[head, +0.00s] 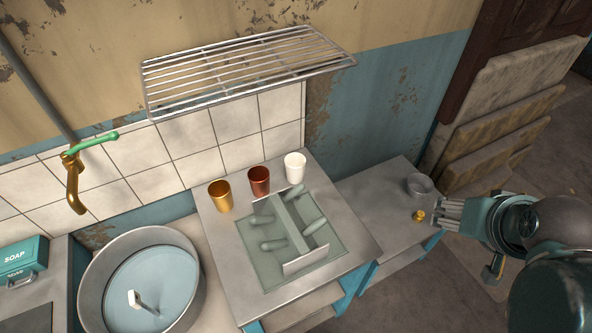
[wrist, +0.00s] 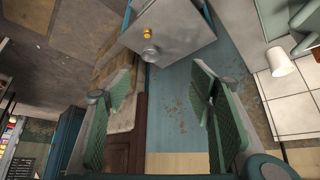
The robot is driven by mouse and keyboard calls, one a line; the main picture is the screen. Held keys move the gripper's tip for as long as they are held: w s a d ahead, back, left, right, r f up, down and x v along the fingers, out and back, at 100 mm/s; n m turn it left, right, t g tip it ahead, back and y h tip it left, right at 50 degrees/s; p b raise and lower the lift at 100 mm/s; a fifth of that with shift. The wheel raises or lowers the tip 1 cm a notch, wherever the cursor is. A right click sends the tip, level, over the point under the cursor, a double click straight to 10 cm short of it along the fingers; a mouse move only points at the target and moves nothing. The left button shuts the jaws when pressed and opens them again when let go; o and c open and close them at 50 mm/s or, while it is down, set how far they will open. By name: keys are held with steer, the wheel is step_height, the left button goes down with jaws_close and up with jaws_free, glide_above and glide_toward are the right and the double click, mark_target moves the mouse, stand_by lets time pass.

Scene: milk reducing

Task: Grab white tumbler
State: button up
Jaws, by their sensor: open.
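The white tumbler (head: 295,167) stands upright at the back right of the grey counter in the head view, against the tiled wall. It also shows in the wrist view (wrist: 281,63) near the right edge, outside my fingers. My gripper (head: 464,236) is at the right of the head view, well to the right of the tumbler and apart from it. In the wrist view my gripper (wrist: 165,85) is open, with its two green pads spread wide and nothing between them.
A red-brown tumbler (head: 259,181) and a gold tumbler (head: 220,196) stand left of the white one. A green rack with dividers (head: 290,232) fills the counter before them. A wire shelf (head: 245,68) hangs above. A lower side table (head: 380,205) holds a metal pot (head: 420,186) and brass weight (head: 419,216).

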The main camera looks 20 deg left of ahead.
steer(key=shift+o, duration=0.4)
stand_by(0.3)
steer(key=n+g+y+p, duration=0.4)
steer(key=n+g+p, duration=0.1)
steer(key=n+p, duration=0.6)
glide_above(299, 161)
steer(key=s+d+b, duration=0.1)
steer(key=s+d, duration=0.2)
steer(key=s, duration=0.1)
steer(key=shift+n, duration=0.7)
steer(key=f, duration=1.4)
steer(key=shift+s+a, duration=0.15)
steer(key=shift+a, duration=0.05)
steer(key=shift+a+f, duration=0.25)
steer(key=shift+f, duration=0.05)
steer(key=shift+f, duration=0.1)
steer(key=shift+b+x, duration=0.35)
steer(key=shift+x, duration=0.85)
